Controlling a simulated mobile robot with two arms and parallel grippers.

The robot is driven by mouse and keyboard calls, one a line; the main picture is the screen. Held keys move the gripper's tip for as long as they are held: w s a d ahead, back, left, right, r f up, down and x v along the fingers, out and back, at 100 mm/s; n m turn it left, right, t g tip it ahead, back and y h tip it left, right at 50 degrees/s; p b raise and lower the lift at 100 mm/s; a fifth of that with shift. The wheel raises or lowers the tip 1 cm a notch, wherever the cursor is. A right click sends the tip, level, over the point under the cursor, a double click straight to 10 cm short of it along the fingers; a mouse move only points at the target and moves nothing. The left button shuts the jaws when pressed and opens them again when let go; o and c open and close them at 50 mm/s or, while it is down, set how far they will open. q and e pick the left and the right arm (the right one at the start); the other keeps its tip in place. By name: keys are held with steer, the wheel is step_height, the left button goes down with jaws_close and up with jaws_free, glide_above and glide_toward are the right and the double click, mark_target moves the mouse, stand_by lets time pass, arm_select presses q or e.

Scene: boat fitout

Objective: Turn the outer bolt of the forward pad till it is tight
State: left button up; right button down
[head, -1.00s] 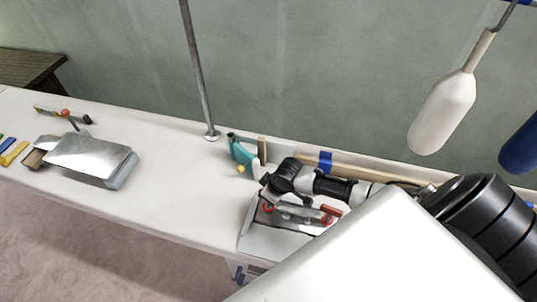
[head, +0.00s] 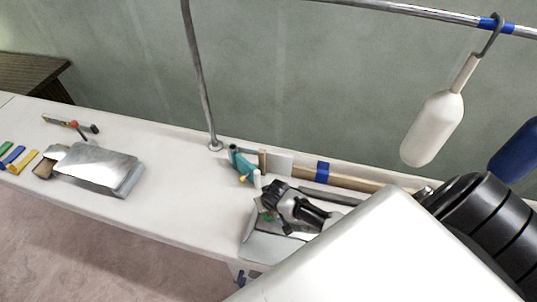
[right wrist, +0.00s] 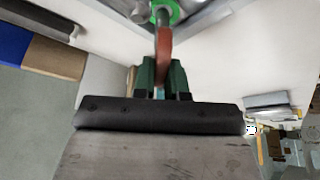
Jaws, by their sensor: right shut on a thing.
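In the head view my right gripper (head: 270,208) is over the pale metal pad (head: 262,248) on the bench, and the arm hides much of the pad. In the right wrist view the green-tipped fingers (right wrist: 161,80) are shut on a red handle (right wrist: 164,45). The handle reaches up to a grey metal bolt or tool head (right wrist: 161,12) beside a bright green ring (right wrist: 174,14). A small green patch also shows by the gripper in the head view. I cannot tell how the tool sits on the bolt. My left gripper is not in view.
A teal bottle-like tool (head: 241,166) stands just left of the pad. A metal pole (head: 200,80) rises behind it. A silver box (head: 100,167) and coloured strips (head: 20,160) lie farther left. A white fender (head: 433,128) hangs at right. The bench between is clear.

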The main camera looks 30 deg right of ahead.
steer(key=shift+w+d+r, duration=0.1)
steer(key=shift+w+r, duration=0.2)
steer(key=c, duration=1.3)
jaws_free()
steer(key=shift+o, duration=0.7)
steer(key=shift+s+f, duration=0.2)
steer(key=v, duration=1.1)
steer(key=shift+s+f, duration=0.1)
